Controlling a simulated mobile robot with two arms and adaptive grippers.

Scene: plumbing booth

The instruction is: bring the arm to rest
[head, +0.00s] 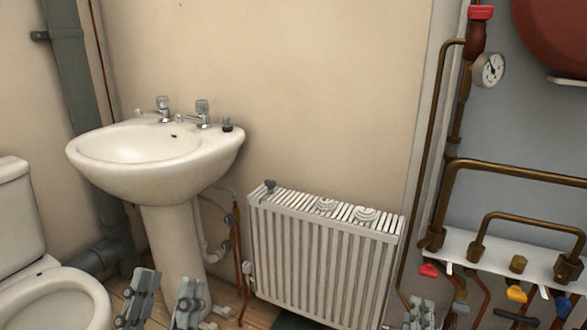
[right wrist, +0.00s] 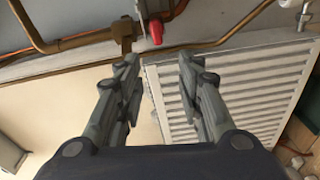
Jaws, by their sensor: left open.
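My left gripper (head: 166,288) is at the bottom of the head view, in front of the foot of the sink pedestal. Its two fingers stand apart with nothing between them. My right gripper (head: 420,312) shows only in part at the bottom edge, just right of the radiator. In the right wrist view my right gripper (right wrist: 159,68) has its two fingers apart and empty. Behind them are the white radiator (right wrist: 225,100) and a red valve handle (right wrist: 156,31). I cannot tell how far the fingertips are from these.
A white sink (head: 150,180) and a toilet (head: 50,300) stand at the left. The radiator (head: 320,255) is against the wall, with white round parts (head: 366,213) on top. Copper pipes (head: 500,168), a gauge (head: 488,69) and coloured valve handles (head: 516,293) are at the right.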

